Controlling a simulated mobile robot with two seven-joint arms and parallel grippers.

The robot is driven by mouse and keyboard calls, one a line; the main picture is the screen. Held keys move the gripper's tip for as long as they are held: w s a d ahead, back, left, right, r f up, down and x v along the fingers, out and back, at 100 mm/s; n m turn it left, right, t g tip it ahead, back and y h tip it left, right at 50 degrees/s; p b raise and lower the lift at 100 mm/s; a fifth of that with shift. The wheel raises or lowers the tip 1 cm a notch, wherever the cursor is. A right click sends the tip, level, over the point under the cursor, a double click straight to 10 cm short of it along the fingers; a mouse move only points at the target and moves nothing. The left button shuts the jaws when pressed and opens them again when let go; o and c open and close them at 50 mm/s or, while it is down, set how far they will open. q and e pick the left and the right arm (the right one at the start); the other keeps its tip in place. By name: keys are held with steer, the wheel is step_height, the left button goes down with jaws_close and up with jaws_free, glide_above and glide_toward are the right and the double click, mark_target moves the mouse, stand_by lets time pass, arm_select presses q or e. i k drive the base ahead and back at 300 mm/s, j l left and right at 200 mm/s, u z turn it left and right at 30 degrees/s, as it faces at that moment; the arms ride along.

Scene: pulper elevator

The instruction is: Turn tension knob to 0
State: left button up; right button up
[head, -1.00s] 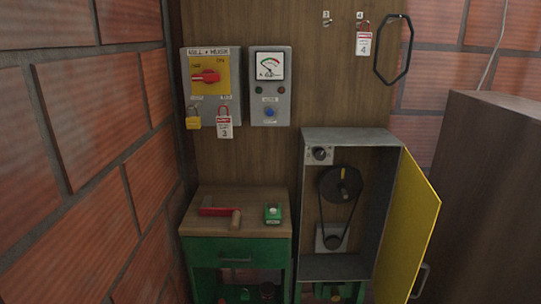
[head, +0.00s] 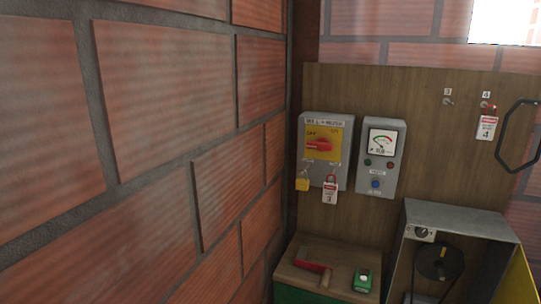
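The likely tension knob is a small dark round knob (head: 421,232) on a light plate. It sits at the upper left inside the open grey cabinet (head: 462,219), at the lower right of the head view. Its scale marks are too small to read. Below it is a dark pulley wheel (head: 440,262) with a yellow mark; the cabinet's lower part is cut off by the frame. The cabinet's yellow door (head: 521,280) stands open on the right. Neither of my grippers is in view.
A wooden-topped bench (head: 300,281) holds a red tool (head: 313,267) and green device (head: 362,280). A brick wall (head: 150,100) fills the left.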

mark_target(420, 232)
steer(key=k+l+z, duration=0.2)
steer(key=l+z, duration=0.15)
steer(key=l, duration=0.55)
steer(key=l+z, duration=0.4)
steer(key=l, duration=0.5)
steer(key=k, duration=0.05)
